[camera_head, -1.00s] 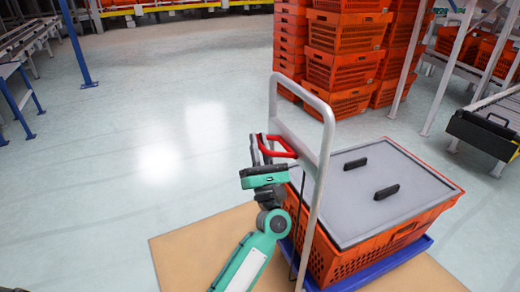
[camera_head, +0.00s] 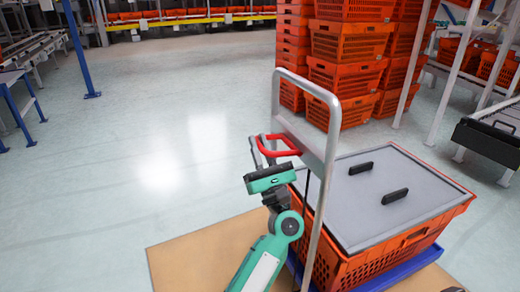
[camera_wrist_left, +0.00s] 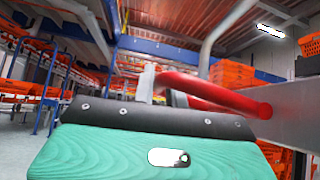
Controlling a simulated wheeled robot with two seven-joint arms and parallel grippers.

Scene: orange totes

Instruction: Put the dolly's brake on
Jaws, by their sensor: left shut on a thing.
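The dolly has a pale grey handle frame (camera_head: 329,150) and a blue base (camera_head: 411,262), and carries an orange tote (camera_head: 334,265) with a grey lid (camera_head: 372,223). A red brake lever (camera_head: 284,140) sticks out to the left from the handle frame. My left gripper (camera_head: 262,150) is at the lever's outer end, its fingers shut on it. In the left wrist view the red lever (camera_wrist_left: 215,95) runs from the gripper to the grey frame (camera_wrist_left: 293,108); the grip itself is partly hidden by the gripper body. My right gripper does not show.
The dolly stands on a tan floor patch (camera_head: 195,257). Stacked orange totes (camera_head: 345,77) stand behind it. A conveyor (camera_head: 490,133) is at the right and a blue post (camera_head: 77,50) at the left. The floor to the left is clear.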

